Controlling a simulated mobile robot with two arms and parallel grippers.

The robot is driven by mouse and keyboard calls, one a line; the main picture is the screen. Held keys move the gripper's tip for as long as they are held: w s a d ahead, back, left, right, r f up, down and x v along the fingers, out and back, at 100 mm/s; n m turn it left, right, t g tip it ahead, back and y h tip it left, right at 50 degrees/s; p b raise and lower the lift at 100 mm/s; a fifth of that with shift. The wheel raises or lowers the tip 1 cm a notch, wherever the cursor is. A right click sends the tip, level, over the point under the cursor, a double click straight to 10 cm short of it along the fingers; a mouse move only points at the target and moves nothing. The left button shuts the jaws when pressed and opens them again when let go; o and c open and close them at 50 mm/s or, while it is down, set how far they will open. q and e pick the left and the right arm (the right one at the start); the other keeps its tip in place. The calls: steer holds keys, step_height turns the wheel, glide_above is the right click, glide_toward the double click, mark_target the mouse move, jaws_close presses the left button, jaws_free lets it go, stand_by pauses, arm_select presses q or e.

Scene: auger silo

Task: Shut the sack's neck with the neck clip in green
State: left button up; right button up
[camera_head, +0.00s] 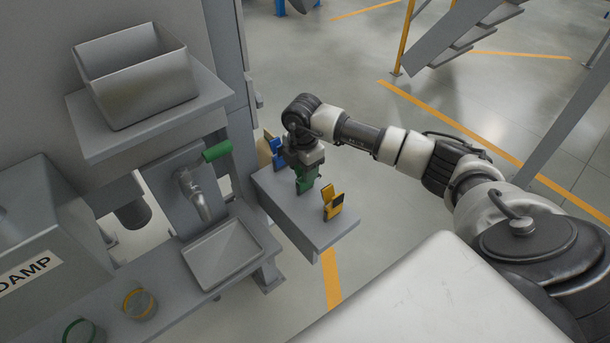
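The green neck clip (306,181) stands on a small grey shelf (290,212), between a blue clip (276,147) and a yellow clip (333,204). My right gripper (305,168) points down right over the green clip, its fingers at the clip's upper part. The fingers are small and partly hidden, so I cannot tell whether they are closed on it. No sack can be clearly made out; a tan rounded thing (264,152) shows partly behind the shelf's far end. My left gripper is not in view.
A spout with a green handle (216,151) stands left of the clip shelf, above a shallow grey tray (222,254). An open metal bin (135,76) sits on a higher ledge. A box marked DAMP (35,250) and yellow and green rings (139,303) are at lower left.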

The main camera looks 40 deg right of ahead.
steer(key=shift+c, duration=0.2)
stand_by(0.4)
steer(key=shift+s, duration=0.15)
steer(key=shift+c, duration=0.9)
steer(key=shift+r+p, duration=0.1)
steer(key=shift+p, duration=0.3)
steer(key=shift+o, duration=0.3)
steer(key=shift+c, duration=1.1)
steer(key=shift+r+p, duration=1.85)
steer(key=shift+r, duration=0.6)
steer(key=shift+c, duration=0.2)
